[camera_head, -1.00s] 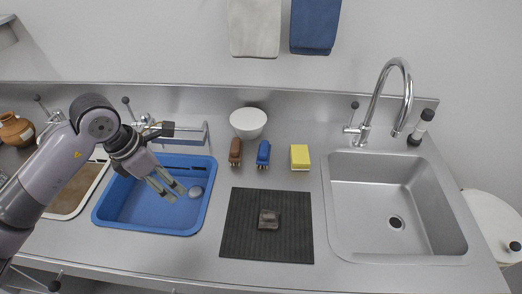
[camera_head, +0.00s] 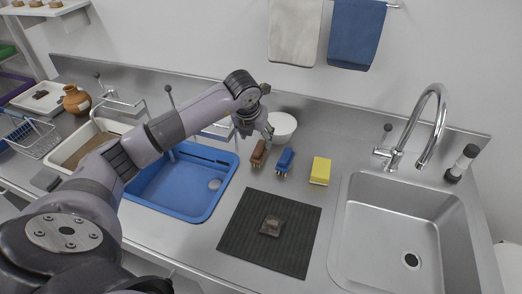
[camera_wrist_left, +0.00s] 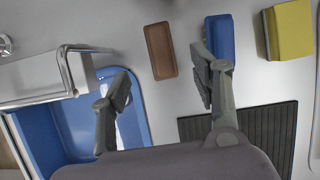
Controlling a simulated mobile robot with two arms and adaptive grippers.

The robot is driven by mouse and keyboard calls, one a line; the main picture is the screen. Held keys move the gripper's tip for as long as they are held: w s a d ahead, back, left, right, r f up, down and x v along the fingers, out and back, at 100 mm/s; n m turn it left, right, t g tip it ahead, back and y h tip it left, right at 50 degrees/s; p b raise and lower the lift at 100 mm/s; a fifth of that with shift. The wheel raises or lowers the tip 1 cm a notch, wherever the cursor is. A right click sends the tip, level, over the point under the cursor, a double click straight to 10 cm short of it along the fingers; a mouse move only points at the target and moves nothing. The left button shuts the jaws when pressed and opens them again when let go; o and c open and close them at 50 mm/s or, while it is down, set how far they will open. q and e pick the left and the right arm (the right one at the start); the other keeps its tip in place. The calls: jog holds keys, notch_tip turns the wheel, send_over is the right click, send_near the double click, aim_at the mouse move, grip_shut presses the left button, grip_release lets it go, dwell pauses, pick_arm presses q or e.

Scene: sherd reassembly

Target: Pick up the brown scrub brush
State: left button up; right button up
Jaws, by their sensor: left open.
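The brown scrub brush (camera_head: 258,154) stands on the steel counter, left of the blue brush (camera_head: 285,160). In the left wrist view the brown brush (camera_wrist_left: 160,51) lies ahead of and between the open fingers, seen from above. My left gripper (camera_head: 257,134) is open and empty, above and just behind the brown brush in the head view. In the left wrist view its fingers (camera_wrist_left: 161,88) are apart, with the right finger overlapping the blue brush (camera_wrist_left: 219,38). My right gripper is not in view.
A yellow sponge (camera_head: 320,171) sits right of the brushes, and a white bowl (camera_head: 282,127) behind them. A black ribbed mat (camera_head: 246,244) with a dark sherd (camera_head: 271,226) lies in front. A blue basin (camera_head: 164,203) is to the left.

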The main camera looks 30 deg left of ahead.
aim_at(258, 147)
pick_arm(q)
jog(key=x, duration=0.3)
jog(key=shift+w+f+p, duration=0.1)
jog(key=shift+f+p, duration=0.25)
jog(key=shift+w+f, duration=0.1)
jog(key=shift+f, duration=0.2)
jog(key=p+x, duration=0.1)
jog(key=x, duration=0.2)
jog(key=shift+f+p, duration=0.3)
jog(key=shift+p, duration=0.1)
jog(key=shift+w+a+f, duration=0.1)
jog(key=shift+w+f, duration=0.15)
jog(key=shift+f, duration=0.15)
jog(key=shift+c, duration=1.4)
jog(key=c, duration=1)
pick_arm(e)
jog(key=shift+w+d+r, duration=0.1)
jog(key=shift+d+r, duration=0.25)
jog(key=shift+r, duration=0.4)
jog(key=shift+d+r, duration=0.3)
jog(key=shift+r, duration=0.4)
pick_arm(q)
jog(key=shift+r, duration=0.15)
